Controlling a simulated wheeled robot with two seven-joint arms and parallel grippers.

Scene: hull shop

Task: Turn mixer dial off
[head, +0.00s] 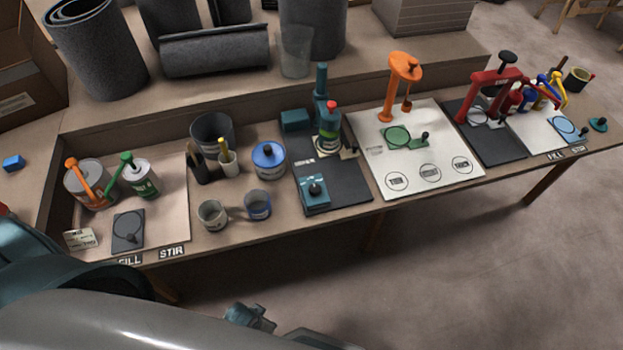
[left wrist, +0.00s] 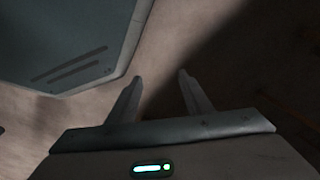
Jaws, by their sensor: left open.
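My left gripper (left wrist: 157,92) is open and empty in the left wrist view, over bare floor and away from the dial. My right gripper cannot be made out.
Two cups, a grey one (head: 212,214) and a blue one (head: 258,204), and a blue-lidded can (head: 269,160) stand left of the mixer mat. A white board (head: 440,178) with an orange stand (head: 398,85) lies to its right. The floor in front is clear.

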